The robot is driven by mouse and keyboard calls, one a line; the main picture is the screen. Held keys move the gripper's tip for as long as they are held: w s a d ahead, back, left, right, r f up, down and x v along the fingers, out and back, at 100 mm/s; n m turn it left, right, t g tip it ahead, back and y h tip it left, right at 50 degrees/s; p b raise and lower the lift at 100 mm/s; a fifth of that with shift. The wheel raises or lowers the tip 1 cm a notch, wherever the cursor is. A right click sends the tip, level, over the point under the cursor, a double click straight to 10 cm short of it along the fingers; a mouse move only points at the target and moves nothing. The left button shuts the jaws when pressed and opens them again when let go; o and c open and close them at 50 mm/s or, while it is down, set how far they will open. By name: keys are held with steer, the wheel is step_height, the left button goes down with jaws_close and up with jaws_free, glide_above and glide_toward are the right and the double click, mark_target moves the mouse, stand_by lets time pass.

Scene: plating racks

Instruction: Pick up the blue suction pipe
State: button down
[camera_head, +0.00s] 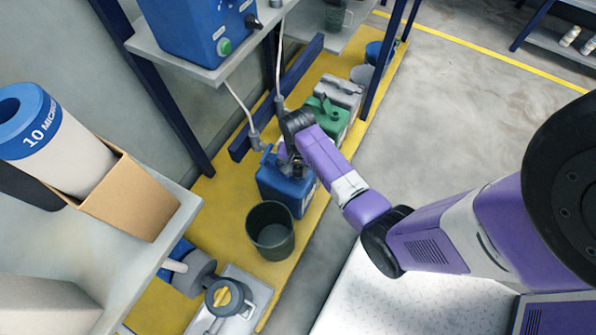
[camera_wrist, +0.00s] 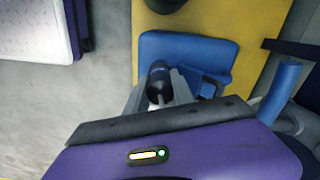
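A blue canister (camera_head: 286,187) stands on the yellow floor strip in the head view. Its top (camera_wrist: 188,50) lies beyond my gripper in the wrist view. My gripper (camera_wrist: 160,88) points down at it, with its fingers apart on either side of a black fitting (camera_wrist: 160,76) with a white part. I cannot tell whether the fingers touch it. A blue tube (camera_wrist: 282,82), possibly the suction pipe, rises at the right of the wrist view beside a grey hose. In the head view my wrist partly hides the canister top, and my fingertips are hard to make out.
A dark bucket (camera_head: 270,231) stands in front of the canister, and a green canister (camera_head: 327,117) behind it. White hoses hang from the shelf with a blue machine (camera_head: 200,35). A rack post stands close by. Grey floor (camera_head: 450,100) lies open to the right.

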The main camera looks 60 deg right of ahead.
stand_by(0.3)
step_height(320, 180, up, 28)
steer(key=p, duration=1.1)
steer(key=shift+r+p, duration=0.15)
steer(key=shift+p, duration=0.6)
